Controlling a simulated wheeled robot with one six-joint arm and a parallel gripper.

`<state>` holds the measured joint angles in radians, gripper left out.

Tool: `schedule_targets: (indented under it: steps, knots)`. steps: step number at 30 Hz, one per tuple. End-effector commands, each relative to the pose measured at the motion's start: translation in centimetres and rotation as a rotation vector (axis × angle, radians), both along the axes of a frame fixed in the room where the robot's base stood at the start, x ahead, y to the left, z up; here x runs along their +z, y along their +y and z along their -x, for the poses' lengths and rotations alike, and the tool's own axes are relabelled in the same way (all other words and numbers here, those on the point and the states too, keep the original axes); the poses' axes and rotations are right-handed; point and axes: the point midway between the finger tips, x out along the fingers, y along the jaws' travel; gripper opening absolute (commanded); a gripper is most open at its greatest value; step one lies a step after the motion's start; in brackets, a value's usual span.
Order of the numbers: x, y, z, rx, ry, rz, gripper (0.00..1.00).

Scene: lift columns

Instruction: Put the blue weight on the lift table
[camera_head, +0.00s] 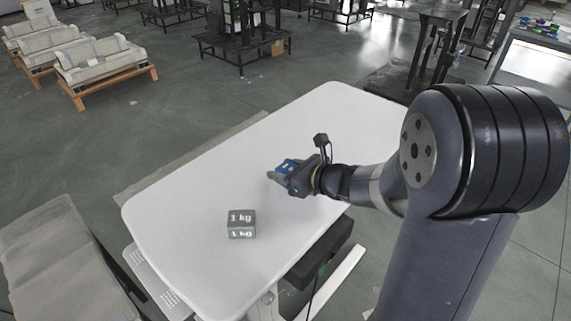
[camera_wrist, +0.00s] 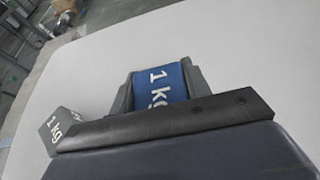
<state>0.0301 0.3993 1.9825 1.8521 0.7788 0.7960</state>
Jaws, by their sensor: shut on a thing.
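The blue weight (camera_wrist: 160,84), marked 1 kg, sits between the two fingers of my gripper (camera_wrist: 158,92) in the wrist view. In the head view the blue weight (camera_head: 288,166) shows at the tip of my gripper (camera_head: 284,174), over the middle of the white lift table (camera_head: 185,190). My gripper is shut on it. I cannot tell whether the weight touches the table top, as its underside is hidden.
A grey 1 kg weight (camera_head: 241,224) stands on the table's near part; it also shows in the wrist view (camera_wrist: 62,128). Bare table lies around both weights. A grey slab-like object (camera_head: 62,262) is left of the table. Dark stands and wooden pallets are farther back.

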Motion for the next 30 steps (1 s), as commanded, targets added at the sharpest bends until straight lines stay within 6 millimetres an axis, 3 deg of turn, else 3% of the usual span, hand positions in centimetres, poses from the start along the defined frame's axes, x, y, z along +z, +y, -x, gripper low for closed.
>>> schedule_targets:
  steps: [6, 20, 21, 28, 30]
  knots:
    - [-2.7, 0.0, 0.0, 0.0, 0.0, -0.004, 0.0]
    - [-3.2, 0.0, 0.0, 0.0, -0.003, -0.002, 0.0]
    - [-3.3, 0.0, 0.0, 0.0, 0.001, 0.0, 0.47]
    - [-3.2, 0.0, 0.0, 0.0, 0.001, 0.0, 0.66]
    - [-3.2, 0.0, 0.0, 0.0, 0.001, 0.0, 0.67]
